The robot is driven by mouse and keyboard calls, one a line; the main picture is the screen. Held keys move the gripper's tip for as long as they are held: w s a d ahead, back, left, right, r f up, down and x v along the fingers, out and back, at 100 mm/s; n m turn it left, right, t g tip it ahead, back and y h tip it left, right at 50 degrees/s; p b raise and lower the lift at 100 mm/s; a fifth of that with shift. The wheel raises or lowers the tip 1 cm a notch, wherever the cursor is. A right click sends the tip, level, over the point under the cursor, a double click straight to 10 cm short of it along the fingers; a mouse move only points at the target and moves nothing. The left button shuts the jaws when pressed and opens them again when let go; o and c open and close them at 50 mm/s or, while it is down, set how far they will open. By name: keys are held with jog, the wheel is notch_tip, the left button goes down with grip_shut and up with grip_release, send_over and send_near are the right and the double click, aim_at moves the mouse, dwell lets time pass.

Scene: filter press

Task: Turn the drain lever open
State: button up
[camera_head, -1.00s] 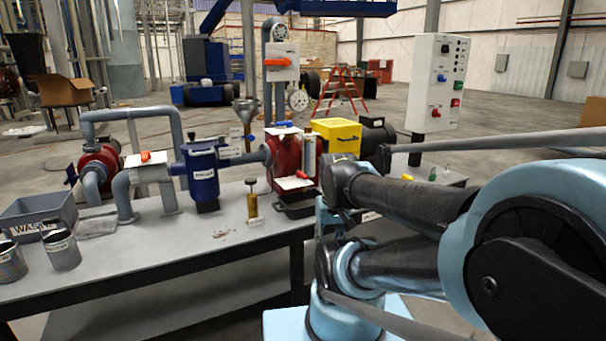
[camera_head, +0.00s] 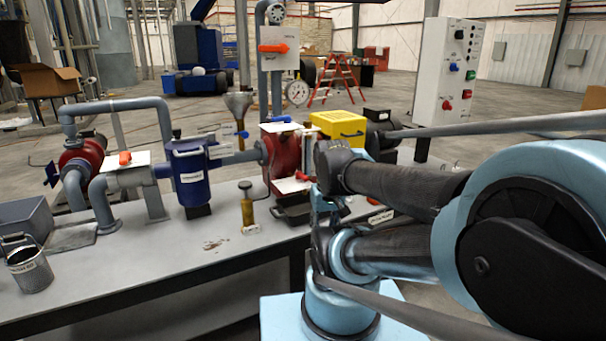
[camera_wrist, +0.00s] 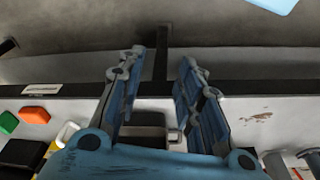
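A red pump body (camera_head: 283,155) stands on the bench, with a small red lever (camera_head: 302,176) low on its front beside a white plate. This may be the drain lever; no readable label confirms it. A black tray (camera_head: 291,215) sits below it. In the wrist view, my gripper (camera_wrist: 162,58) is open and empty, its two blue fingers spread apart above the bench's front edge. A dark, light-rimmed shape shows between the finger bases. No lever can be made out between the fingers. In the head view my arm hides most of the gripper.
A blue filter housing (camera_head: 190,178), a brass plunger (camera_head: 247,208) and a yellow box (camera_head: 338,127) stand near the pump. The bench front (camera_head: 150,265) is mostly clear. Orange (camera_wrist: 34,114) and green pieces show in the wrist view.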

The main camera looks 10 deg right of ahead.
jog(key=shift+o, duration=0.6)
notch_tip(320, 180, up, 19)
jog(key=n+g, duration=0.2)
jog(key=n, duration=0.1)
send_over(304, 175)
notch_tip(304, 175, down, 16)
jog(key=shift+s+a+f, duration=0.1)
grip_shut()
